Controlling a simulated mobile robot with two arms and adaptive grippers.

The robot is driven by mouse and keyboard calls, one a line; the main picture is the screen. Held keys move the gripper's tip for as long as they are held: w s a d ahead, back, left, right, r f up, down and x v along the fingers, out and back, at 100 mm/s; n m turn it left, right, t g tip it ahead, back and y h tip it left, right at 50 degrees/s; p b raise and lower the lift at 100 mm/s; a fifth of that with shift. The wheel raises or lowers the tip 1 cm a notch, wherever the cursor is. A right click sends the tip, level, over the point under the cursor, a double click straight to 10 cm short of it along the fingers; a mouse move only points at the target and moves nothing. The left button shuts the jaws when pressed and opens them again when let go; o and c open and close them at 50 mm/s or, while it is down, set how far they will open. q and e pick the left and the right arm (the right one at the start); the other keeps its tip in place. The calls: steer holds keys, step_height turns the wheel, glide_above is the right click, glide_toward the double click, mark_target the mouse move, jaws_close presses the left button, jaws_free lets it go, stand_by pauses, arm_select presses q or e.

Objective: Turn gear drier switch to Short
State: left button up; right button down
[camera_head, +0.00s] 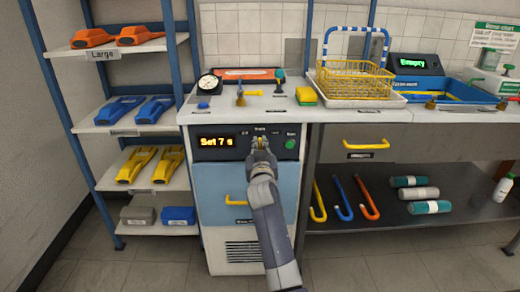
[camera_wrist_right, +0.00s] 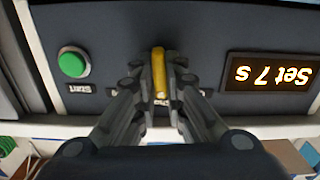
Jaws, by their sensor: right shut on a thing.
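The gear drier is the unit with a dark front panel (camera_head: 222,154), whose display (camera_head: 216,141) reads "Set 7 s". Its yellow switch knob (camera_wrist_right: 160,74) is between the fingers of my right gripper (camera_wrist_right: 158,90), which is shut on it. In the head view my right gripper (camera_head: 262,146) covers most of the switch and part of the labels, so I cannot tell which position the knob points to. In the wrist view, which is upside down, the knob stands about upright in the picture. The left gripper is not in view.
A green start button (camera_head: 290,144) is close to the right of the switch. Below is a blue door (camera_head: 222,182) with a yellow handle. A gauge (camera_head: 209,83) and a green-yellow sponge (camera_head: 306,96) lie on the worktop above. A shelf rack (camera_head: 118,128) stands at left.

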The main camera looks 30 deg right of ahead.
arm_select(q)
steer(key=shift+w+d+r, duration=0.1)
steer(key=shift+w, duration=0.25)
arm_select(e)
steer(key=shift+m, duration=0.4)
steer(key=c, duration=1.7)
jaws_free()
steer(key=shift+o, duration=0.2)
